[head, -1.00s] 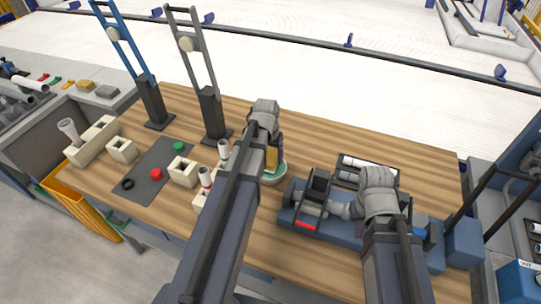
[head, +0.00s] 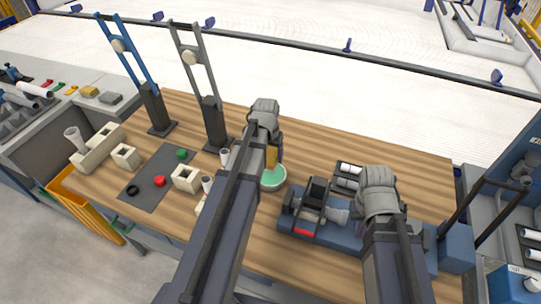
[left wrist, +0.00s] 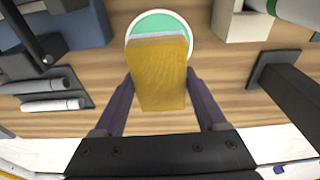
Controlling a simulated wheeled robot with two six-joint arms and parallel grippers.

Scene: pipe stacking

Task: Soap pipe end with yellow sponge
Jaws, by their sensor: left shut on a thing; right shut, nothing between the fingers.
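My left gripper (head: 271,150) is shut on the yellow sponge (head: 271,158). The sponge, tan-yellow with a pale grey far edge, fills the middle of the left wrist view (left wrist: 160,80). It is at the round white bowl of green soap (head: 272,182), covering part of it; whether they touch I cannot tell. The bowl also shows in the left wrist view (left wrist: 160,20). White pipes (head: 349,168) lie in a dark tray at the right. My right gripper (head: 378,192) is over the blue fixture; its fingers are mostly hidden.
The blue clamp fixture (head: 294,222) holds a grey fitting at right. Cream blocks (head: 186,179), a dark mat (head: 144,190) with red and green caps, and two tall stands (head: 212,125) are at left. Bare wood lies at the table's back right.

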